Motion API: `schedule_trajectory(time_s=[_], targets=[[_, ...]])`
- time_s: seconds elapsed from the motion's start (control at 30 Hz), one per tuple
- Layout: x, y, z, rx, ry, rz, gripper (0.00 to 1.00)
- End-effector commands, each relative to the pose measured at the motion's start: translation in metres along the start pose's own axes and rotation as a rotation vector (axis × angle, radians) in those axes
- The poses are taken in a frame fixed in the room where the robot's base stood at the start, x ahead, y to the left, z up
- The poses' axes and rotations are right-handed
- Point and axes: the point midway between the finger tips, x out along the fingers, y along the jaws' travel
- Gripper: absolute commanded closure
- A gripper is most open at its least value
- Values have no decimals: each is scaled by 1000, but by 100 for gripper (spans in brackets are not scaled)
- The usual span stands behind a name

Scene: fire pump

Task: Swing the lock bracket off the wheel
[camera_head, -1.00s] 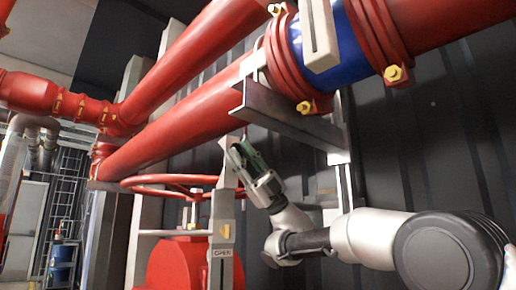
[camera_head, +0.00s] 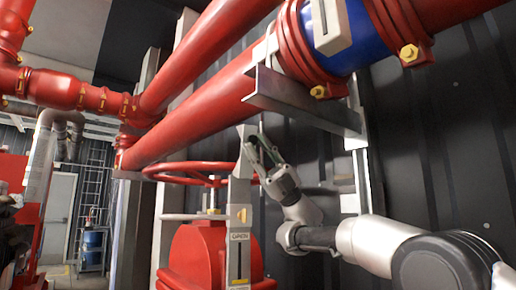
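The red handwheel (camera_head: 190,167) lies flat on top of the red valve body. The lock bracket (camera_head: 240,195) is a pale grey upright bar at the wheel's right edge, with a yellow mark and a plate reading OPEN. Its angled top (camera_head: 244,140) rises above the rim. My gripper (camera_head: 257,147) is just right of that top, fingers pointing up and left. The fingers look spread, with a gap between them. I cannot tell whether a finger touches the bracket. The bracket hides part of the wheel's right edge.
Large red pipes (camera_head: 195,125) run diagonally above the wheel. A grey steel support beam (camera_head: 300,105) juts out above my gripper. The dark ribbed wall (camera_head: 430,150) stands behind my arm. The red valve body (camera_head: 200,255) fills the space below the wheel.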

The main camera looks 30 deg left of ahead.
Motion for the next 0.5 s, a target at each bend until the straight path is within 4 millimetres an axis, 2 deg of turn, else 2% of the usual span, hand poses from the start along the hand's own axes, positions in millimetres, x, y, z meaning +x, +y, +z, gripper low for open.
schedule_trajectory(time_s=[0.03, 0.1, 0.37, 0.5], targets=[[0, 0, 0, -1, -1, 0, 67], [0, 0, 0, 0, -1, 0, 57], [0, 0, 0, 0, -1, 0, 57], [-8, 0, 0, 1, -2, 0, 57]])
